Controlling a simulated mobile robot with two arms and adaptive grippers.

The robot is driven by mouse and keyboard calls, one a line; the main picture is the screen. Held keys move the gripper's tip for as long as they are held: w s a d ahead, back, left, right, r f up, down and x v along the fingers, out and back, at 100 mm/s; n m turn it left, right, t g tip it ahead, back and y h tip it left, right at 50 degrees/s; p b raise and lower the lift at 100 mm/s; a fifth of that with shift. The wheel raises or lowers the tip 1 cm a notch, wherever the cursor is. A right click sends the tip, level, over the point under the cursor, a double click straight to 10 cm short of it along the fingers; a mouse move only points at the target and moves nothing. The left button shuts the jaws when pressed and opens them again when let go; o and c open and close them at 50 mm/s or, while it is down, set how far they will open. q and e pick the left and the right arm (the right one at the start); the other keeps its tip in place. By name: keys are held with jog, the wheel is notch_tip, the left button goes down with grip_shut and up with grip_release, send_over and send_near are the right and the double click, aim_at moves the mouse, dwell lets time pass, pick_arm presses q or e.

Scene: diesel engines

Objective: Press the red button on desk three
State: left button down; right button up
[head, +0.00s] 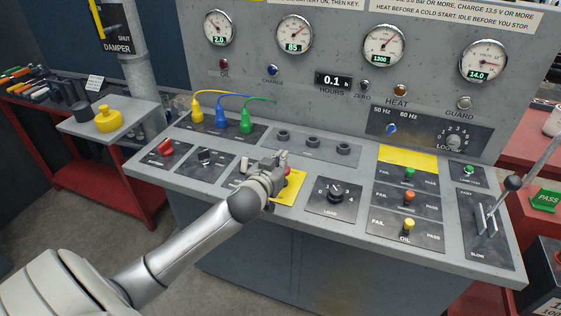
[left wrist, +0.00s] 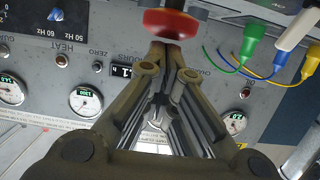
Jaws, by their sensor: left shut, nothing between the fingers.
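The red button (head: 290,172) stands on a yellow plate (head: 288,190) on the sloping grey desk (head: 240,185), mostly hidden behind my left gripper (head: 279,160) in the head view. In the left wrist view the red button (left wrist: 170,22) shows as a round red cap at the top middle. My left gripper (left wrist: 168,56) is shut and empty, with its fingertips right at the button's edge. I cannot tell whether they touch it. I see no desk number. My right gripper is not in view.
A load knob (head: 335,192) is right of the yellow plate, and a lever (head: 512,184) rises at the far right. Yellow, blue and green plugs (head: 221,117) with cables stand behind the gripper. A red switch (head: 166,147) is to the left. Gauges line the back panel.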

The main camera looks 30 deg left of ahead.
pick_arm(q)
jog(key=shift+f+b, duration=0.75)
jog(key=shift+f, duration=0.6)
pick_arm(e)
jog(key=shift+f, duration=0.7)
pick_arm(q)
jog(key=shift+r, duration=0.1)
jog(key=shift+r+p, duration=0.5)
jog(key=shift+p, duration=0.15)
notch_tip(320, 180, up, 3)
jog(key=p, duration=0.3)
jog(key=shift+r, duration=0.2)
jog(key=b+v, duration=0.2)
jog(key=v, duration=0.8)
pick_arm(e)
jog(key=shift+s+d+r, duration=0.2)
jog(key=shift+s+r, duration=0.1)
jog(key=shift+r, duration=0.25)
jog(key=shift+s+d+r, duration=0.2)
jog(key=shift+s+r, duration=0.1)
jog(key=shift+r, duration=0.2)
